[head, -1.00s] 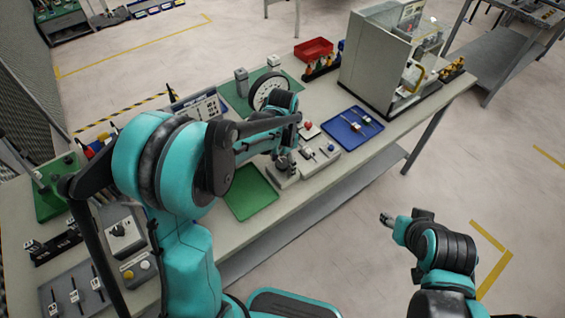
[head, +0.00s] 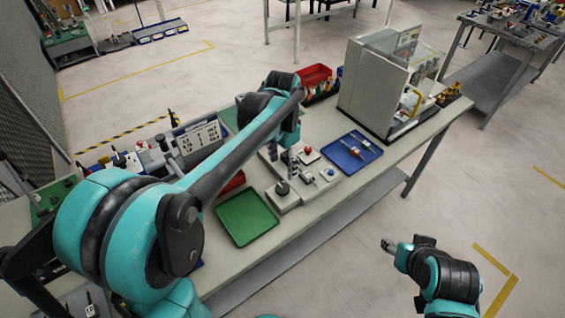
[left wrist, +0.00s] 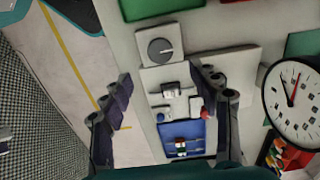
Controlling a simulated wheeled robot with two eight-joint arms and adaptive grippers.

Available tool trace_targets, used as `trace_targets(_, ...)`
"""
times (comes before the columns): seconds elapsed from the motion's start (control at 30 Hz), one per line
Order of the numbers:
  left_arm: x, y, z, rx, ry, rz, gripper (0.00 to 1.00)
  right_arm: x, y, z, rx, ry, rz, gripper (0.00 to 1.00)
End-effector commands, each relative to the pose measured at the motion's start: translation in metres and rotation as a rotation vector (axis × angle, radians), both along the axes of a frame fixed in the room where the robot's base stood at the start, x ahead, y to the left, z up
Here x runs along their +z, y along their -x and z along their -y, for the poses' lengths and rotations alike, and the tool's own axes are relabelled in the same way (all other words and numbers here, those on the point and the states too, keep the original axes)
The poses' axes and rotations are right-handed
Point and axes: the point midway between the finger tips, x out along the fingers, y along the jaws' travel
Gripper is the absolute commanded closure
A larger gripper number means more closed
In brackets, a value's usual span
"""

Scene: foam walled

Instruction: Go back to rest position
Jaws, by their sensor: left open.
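My left gripper (head: 292,158) is above the workbench (head: 330,195), over the grey control fixture (head: 287,199). Its fingertips are small and partly hidden by the wrist in the head view. In the left wrist view the two dark fingers of this gripper (left wrist: 162,78) are spread wide with nothing between them, and the fixture with a round knob (left wrist: 160,46) lies beyond. My right gripper (head: 388,245) is out over bare floor, away from the bench. Its fingers are too small to tell.
A green tray (head: 246,218) and a blue tray (head: 349,153) lie on the bench. A cabinet-like machine (head: 375,85) stands at the right end, a red bin (head: 316,74) behind. A round dial (left wrist: 294,102) shows in the left wrist view.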

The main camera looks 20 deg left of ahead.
Motion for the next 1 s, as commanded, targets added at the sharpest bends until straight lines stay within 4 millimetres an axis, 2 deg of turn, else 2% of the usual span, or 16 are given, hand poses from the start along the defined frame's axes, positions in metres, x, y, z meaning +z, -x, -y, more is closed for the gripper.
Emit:
trace_targets(0.4,0.0,0.0,0.0,0.001,0.001,0.001,0.39,0.0,0.0,0.0,0.0,0.0,0.0,0.51)
trace_targets(0.53,0.004,0.01,-0.002,0.028,0.002,0.027,0.39,0.0,0.0,0.0,0.0,0.0,0.0,0.51)
trace_targets(0.67,0.014,0.035,-0.006,0.116,0.011,0.113,0.39,0.0,0.0,0.0,0.0,0.0,0.0,0.51)
trace_targets(0.8,0.02,0.074,-0.013,0.254,0.039,0.244,0.39,0.0,0.0,0.0,0.0,0.0,0.0,0.51)
trace_targets(1.0,0.011,0.124,-0.02,0.446,0.104,0.427,0.39,0.0,0.0,0.0,0.0,0.0,0.0,0.51)
